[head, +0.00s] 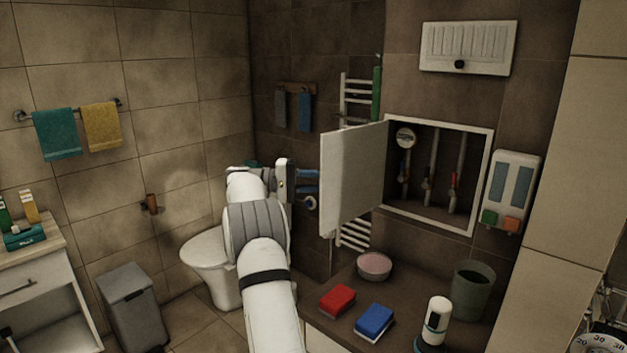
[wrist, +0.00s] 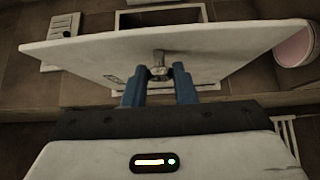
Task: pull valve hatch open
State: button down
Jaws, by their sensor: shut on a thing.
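The valve hatch (head: 354,175) is a pale square door in the tiled wall, and it stands swung well out to the left of its white frame (head: 428,231).
A counter (head: 405,290) below the recess holds a pink bowl (head: 374,266), a red sponge (head: 337,299), a blue sponge (head: 374,320), a dark bin (head: 472,291) and a white dispenser (head: 436,320). A towel radiator (head: 357,95) stands behind the door. A toilet (head: 208,262) is left of my arm.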

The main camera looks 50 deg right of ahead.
jog(key=shift+f, duration=0.1)
jog(key=c, duration=1.2)
grip_release()
jog(key=v, duration=0.7)
jog(key=shift+w+a, duration=0.25)
jog(key=shift+w, duration=0.05)
